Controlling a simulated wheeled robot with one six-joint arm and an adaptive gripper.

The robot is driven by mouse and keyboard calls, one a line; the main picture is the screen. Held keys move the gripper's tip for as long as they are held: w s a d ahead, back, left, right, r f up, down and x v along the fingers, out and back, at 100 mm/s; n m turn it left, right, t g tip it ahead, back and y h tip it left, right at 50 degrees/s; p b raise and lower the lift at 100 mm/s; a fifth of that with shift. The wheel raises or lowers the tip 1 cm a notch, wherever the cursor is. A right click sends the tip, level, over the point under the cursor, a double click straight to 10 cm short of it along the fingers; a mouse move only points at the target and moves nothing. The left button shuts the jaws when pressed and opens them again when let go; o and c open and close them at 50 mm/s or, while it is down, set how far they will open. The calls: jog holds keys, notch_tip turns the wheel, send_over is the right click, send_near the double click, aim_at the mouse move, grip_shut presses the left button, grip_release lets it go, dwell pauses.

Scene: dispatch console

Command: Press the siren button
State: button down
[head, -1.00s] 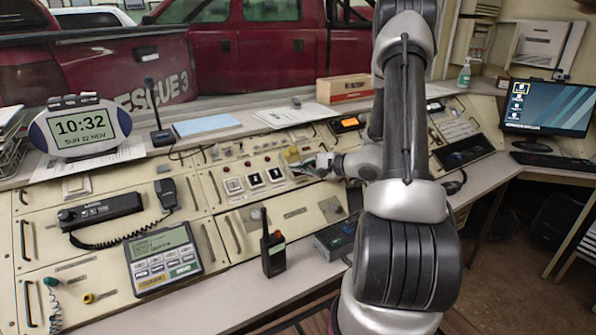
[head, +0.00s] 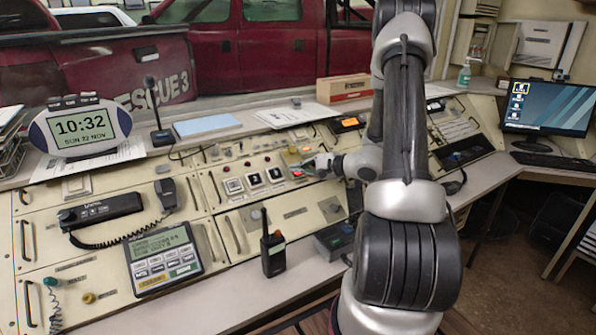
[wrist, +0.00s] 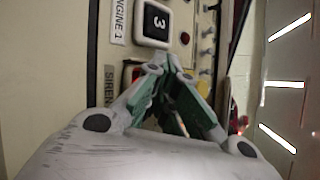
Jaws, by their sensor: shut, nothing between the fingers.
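The siren button (head: 298,174) shows as a red patch on the sloped console, right of the row of square numbered buttons. In the wrist view a strip of red (wrist: 136,73) shows beside the SIREN label (wrist: 107,86), mostly hidden behind my fingers. My gripper (head: 308,165) is shut and empty, with its tips close over the button's right side. I cannot tell whether the tips touch the siren button.
Square white-framed buttons (head: 254,180) lie left of the siren button. Small knobs and switches (wrist: 207,32) are close by on the panel. A handheld radio (head: 272,252) stands at the front ledge. A keypad unit (head: 163,258) sits front left.

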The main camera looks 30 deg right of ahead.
jog(key=shift+s+r, duration=0.4)
jog(key=shift+r, duration=0.2)
jog(key=shift+s+r, duration=0.45)
jog(key=shift+r, duration=0.25)
jog(key=shift+s+r, duration=0.45)
jog(key=shift+r, duration=0.25)
jog(key=shift+s+r, duration=0.45)
jog(key=shift+r, duration=0.25)
